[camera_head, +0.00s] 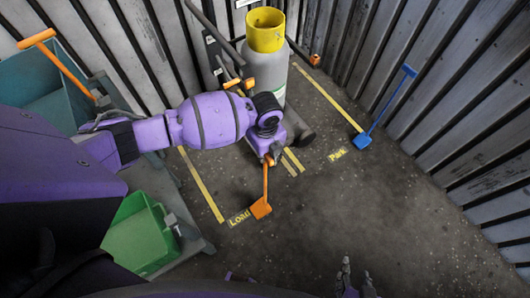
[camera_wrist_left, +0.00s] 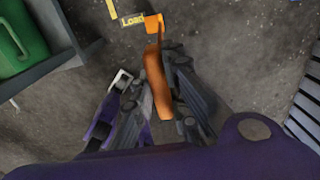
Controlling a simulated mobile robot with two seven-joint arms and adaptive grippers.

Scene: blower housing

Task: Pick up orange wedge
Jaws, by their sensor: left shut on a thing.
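The orange wedge (camera_head: 261,207) has a long thin handle and a flat wedge-shaped foot. It is upright near the yellow "Load" marking; I cannot tell whether its foot touches the floor. My left gripper (camera_head: 268,160) is shut on the upper end of its handle. In the left wrist view the wedge (camera_wrist_left: 156,75) runs between the two fingers of the left gripper (camera_wrist_left: 160,108), with its foot beside the "Load" label. My right gripper (camera_head: 357,282) shows only its fingertips at the bottom edge, apart and with nothing visible between them.
A blue wedge (camera_head: 363,139) stands near the "Park" marking. A grey cylinder with a yellow collar (camera_head: 265,30) stands behind my left arm. A green bin (camera_head: 140,235) and a teal bin (camera_head: 35,80) with an orange-handled tool (camera_head: 65,65) are at left. Floor at right is clear.

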